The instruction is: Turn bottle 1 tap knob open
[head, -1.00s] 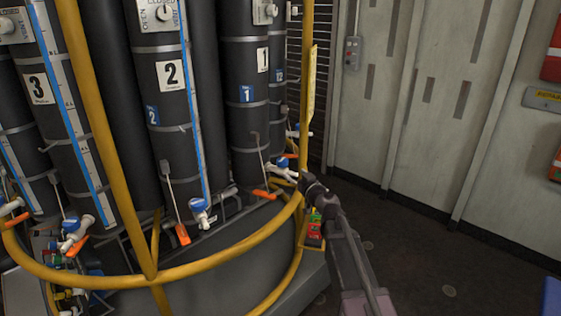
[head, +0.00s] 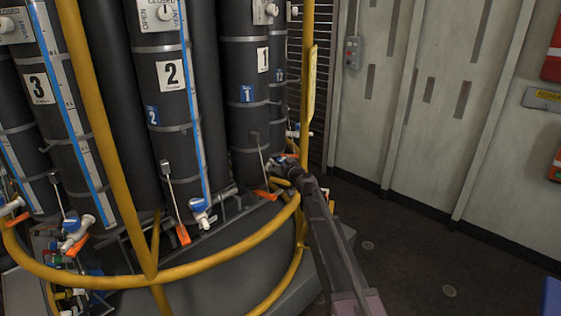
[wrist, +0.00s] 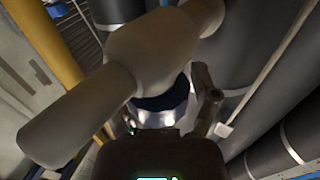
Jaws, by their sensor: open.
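Bottle 1 (head: 246,120) is a tall dark cylinder with a white "1" label and a blue "1" tag. My gripper (head: 279,163) is at its foot on the right, at the tap, which it largely hides in the head view. In the wrist view, a large pale T-shaped tap body (wrist: 150,52) fills the upper middle, very close. A dark blue ring, seemingly the knob (wrist: 165,98), shows under it with a bright band below. My gripper's open fingers (wrist: 165,110) are around this part; the right finger is clear, the left partly hidden. I cannot tell if they touch it.
A yellow rail (head: 230,243) curves in front of the bottles, with a yellow post (head: 305,80) beside the tap. Bottle 2 (head: 170,110) and its blue-and-white tap (head: 200,212) stand to the left. An orange lever (head: 265,194) hangs close below my gripper. Floor at right is clear.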

